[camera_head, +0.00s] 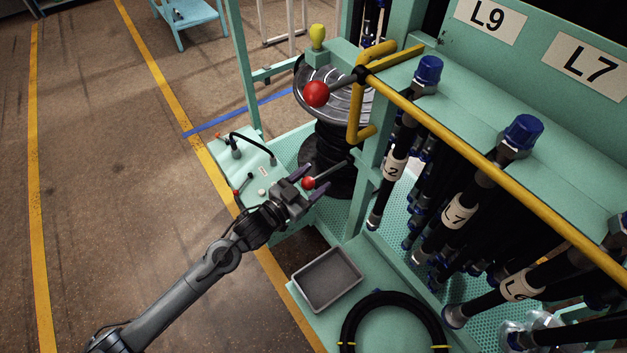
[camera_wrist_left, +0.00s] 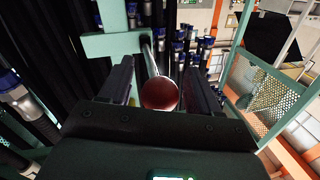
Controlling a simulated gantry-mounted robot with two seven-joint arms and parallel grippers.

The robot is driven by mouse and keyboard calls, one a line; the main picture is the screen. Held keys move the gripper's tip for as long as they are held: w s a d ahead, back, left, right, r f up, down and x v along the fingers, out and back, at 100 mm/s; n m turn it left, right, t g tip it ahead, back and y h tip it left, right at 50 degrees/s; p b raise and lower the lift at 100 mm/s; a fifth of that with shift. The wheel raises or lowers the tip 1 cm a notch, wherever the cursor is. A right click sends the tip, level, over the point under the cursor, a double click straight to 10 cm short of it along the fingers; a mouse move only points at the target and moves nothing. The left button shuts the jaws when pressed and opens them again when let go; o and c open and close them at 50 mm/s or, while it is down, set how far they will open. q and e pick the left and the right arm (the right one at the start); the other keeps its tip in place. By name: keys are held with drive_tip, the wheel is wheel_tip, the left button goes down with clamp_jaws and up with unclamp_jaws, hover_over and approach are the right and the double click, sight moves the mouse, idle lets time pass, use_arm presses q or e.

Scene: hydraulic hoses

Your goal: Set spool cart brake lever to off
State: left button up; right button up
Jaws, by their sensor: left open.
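A lever with a red ball knob (camera_head: 309,183) and a grey rod (camera_head: 331,173) sticks out low at the front of the green spool cart frame (camera_head: 362,195). My left gripper (camera_head: 313,181) is open, with a finger on each side of this knob. In the left wrist view the knob (camera_wrist_left: 160,94) sits between the two open fingers (camera_wrist_left: 160,75), with gaps at both sides. A second lever with a red ball knob (camera_head: 316,93) is higher up, beside the yellow rail. No off marking is readable. My right gripper is not in view.
Hanging hoses with blue caps (camera_head: 522,134) and a yellow rail (camera_head: 480,150) fill the right side. A grey tray (camera_head: 328,279) and coiled black hose (camera_head: 350,325) lie below. A dark spool (camera_head: 332,145) stands behind the knob. Open floor (camera_head: 110,170) lies left.

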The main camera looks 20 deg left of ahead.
use_arm(q)
drive_tip(key=shift+w+d, duration=0.1)
drive_tip(key=shift+w, duration=0.15)
clamp_jaws()
idle(0.3)
